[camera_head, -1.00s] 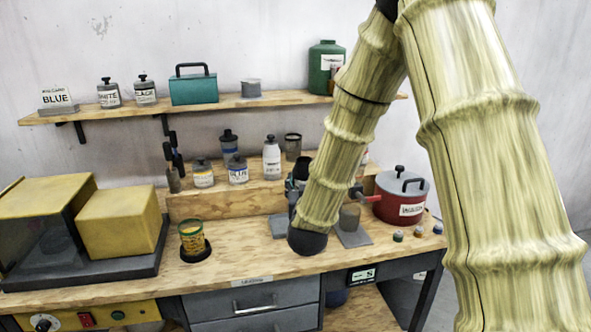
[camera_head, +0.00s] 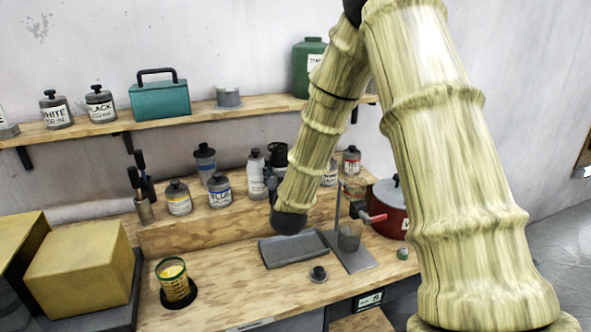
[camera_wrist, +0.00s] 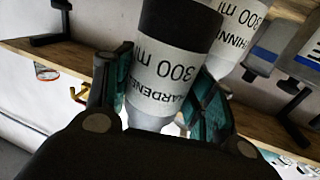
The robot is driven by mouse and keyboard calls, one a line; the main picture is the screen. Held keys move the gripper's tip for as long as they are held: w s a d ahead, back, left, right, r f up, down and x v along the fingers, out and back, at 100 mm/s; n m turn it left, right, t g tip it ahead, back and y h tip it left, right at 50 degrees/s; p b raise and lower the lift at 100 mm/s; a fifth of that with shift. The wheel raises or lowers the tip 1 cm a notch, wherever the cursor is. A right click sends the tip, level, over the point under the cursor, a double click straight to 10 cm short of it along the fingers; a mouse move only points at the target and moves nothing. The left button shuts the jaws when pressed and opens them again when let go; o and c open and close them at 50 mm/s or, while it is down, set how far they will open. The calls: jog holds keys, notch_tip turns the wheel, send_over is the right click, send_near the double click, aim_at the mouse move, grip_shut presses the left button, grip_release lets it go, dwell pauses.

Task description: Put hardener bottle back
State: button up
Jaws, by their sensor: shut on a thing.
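In the wrist view the hardener bottle (camera_wrist: 168,72), with a white "HARDENER 300 ml" label and a dark end, sits between the two teal-padded fingers of my gripper (camera_wrist: 160,98). My gripper is shut on it. A white thinner bottle (camera_wrist: 238,32) is close beside it in that view. In the head view my forearm hides most of my gripper, near the raised wooden ledge (camera_head: 160,238). The white thinner bottle (camera_head: 256,174) stands on that ledge just left of my wrist. I cannot tell the hardener bottle apart clearly in the head view.
Several ink bottles, such as the blue one (camera_head: 220,192) and the yellow one (camera_head: 179,198), stand on the ledge. A dark tray (camera_head: 292,250), a stand (camera_head: 352,258), a red pot (camera_head: 388,208) and a yellow-filled cup (camera_head: 174,280) are on the bench. A shelf (camera_head: 75,133) runs above.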

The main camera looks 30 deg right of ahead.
jog(key=w+d+f+p, duration=0.1)
jog(key=w+d, duration=0.1)
jog(key=d, duration=0.1)
jog(key=w+d+f+p, duration=0.1)
jog(key=w+d+p, duration=0.1)
jog(key=w+d+f+p, duration=0.1)
jog(key=d, duration=0.2)
jog(key=shift+w+d+f, duration=0.15)
jog(key=shift+w+d, duration=0.2)
jog(key=shift+w, duration=0.05)
jog(key=shift+w+f+p, duration=0.15)
jog(key=shift+f+p, duration=0.3)
jog(key=shift+f, duration=0.5)
jog(key=shift+f, duration=0.15)
jog(key=o, duration=1.3)
jog(key=shift+o, duration=0.2)
